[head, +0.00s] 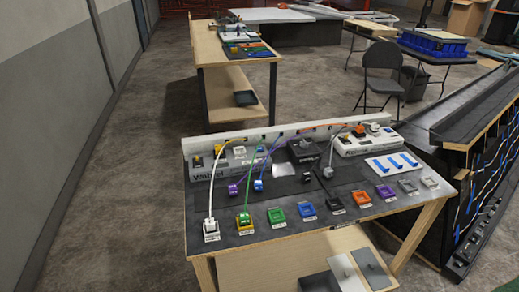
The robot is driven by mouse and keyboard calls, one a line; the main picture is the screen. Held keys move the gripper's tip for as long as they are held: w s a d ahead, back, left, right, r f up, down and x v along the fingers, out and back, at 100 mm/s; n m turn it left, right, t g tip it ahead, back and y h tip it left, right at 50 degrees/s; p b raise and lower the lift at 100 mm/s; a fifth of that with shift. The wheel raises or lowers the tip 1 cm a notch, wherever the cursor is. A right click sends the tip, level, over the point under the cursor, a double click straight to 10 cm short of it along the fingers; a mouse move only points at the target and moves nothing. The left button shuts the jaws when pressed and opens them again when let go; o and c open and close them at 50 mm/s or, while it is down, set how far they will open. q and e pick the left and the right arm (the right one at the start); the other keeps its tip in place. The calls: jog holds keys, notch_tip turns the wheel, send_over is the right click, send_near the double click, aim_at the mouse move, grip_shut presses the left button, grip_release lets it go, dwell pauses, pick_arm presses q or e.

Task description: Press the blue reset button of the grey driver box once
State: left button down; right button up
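The console is a wooden table with a dark mat (330,190). A grey box with lettering on its front (204,167) stands at its back left. A dark grey box (303,150) stands at the back middle. I cannot tell for sure which is the driver box. No blue reset button can be made out on either at this size. Neither of my grippers is in view.
A white box with plugs (362,141) and a white panel with blue bars (392,165) stand at the back right. Coloured sockets, such as a green one (276,215), line the front. Cables arch over the mat. A chair (382,85) stands behind.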

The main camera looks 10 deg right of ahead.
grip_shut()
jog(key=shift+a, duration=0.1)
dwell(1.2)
